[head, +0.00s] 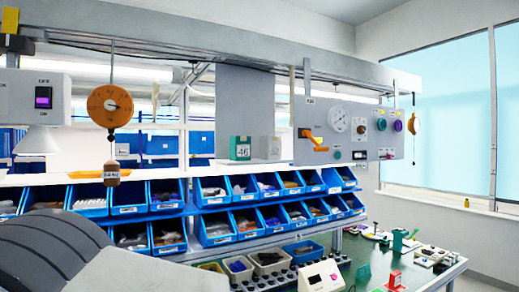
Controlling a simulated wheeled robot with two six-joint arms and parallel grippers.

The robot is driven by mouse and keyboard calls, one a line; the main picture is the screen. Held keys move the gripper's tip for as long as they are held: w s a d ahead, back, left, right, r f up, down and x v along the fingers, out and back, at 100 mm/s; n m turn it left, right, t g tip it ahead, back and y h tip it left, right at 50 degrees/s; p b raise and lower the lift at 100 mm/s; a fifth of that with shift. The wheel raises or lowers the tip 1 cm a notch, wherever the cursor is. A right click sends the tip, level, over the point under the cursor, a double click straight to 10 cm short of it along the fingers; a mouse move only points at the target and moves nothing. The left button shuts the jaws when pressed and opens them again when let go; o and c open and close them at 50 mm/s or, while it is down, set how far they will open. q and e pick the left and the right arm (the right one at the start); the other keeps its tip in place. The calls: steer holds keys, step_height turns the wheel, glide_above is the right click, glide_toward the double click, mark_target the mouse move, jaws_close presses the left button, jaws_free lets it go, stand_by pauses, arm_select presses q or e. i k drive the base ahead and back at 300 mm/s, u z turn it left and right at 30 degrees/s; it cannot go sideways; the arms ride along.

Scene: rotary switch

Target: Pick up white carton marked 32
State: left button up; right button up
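I cannot read a 32 on anything in the head view. A green and white carton marked 46 (240,148) stands upright on the white shelf above the blue bins, in front of a grey panel. Large dark and light grey parts fill the lower left corner and look like my own arm. They hide the bench there. Neither gripper's fingers show.
Two rows of blue bins (215,230) stand under the shelf. A panel with a gauge and knobs (340,132) hangs at right. An orange dial scale (110,106) hangs at left. The green bench (375,262) holds trays, a white device (321,276) and small tools.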

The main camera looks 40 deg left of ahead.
mark_target(270, 147)
steer(key=u, duration=0.6)
steer(key=i, duration=0.9)
steer(key=u, duration=0.9)
